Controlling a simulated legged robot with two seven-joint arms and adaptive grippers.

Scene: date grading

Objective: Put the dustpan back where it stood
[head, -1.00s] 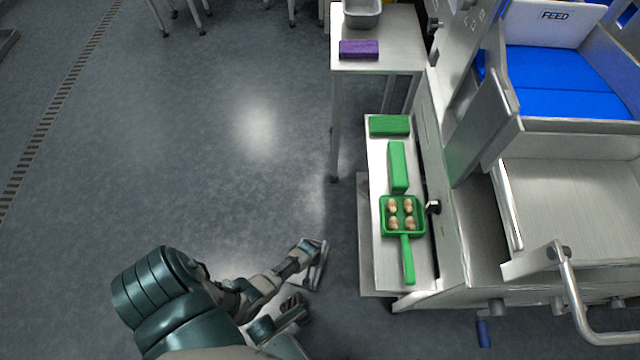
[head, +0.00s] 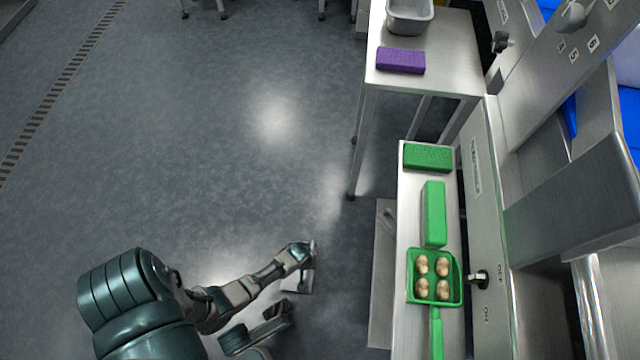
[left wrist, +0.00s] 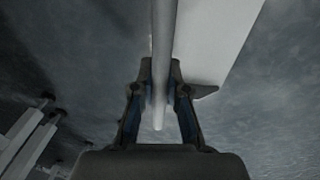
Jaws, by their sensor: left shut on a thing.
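My left gripper (left wrist: 160,85) is shut around a slim grey bar, the dustpan handle (left wrist: 163,40), in the left wrist view. A pale flat panel, seemingly the dustpan's pan (left wrist: 222,35), shows beyond the fingers at upper right. In the head view my left gripper (head: 301,250) is low over the floor, left of the metal bench. The pale dustpan (head: 298,283) hangs at it, small and partly hidden. A second limb end of mine, possibly the right gripper (head: 283,311), is just below; its fingers are unclear.
A low steel bench (head: 408,215) holds a green scoop (head: 409,288) with several dates, a green block (head: 433,215) and a green pad (head: 427,157). A steel table (head: 440,75) behind carries a purple pad (head: 400,61) and metal bin (head: 409,18). Machinery stands right. Left floor is open.

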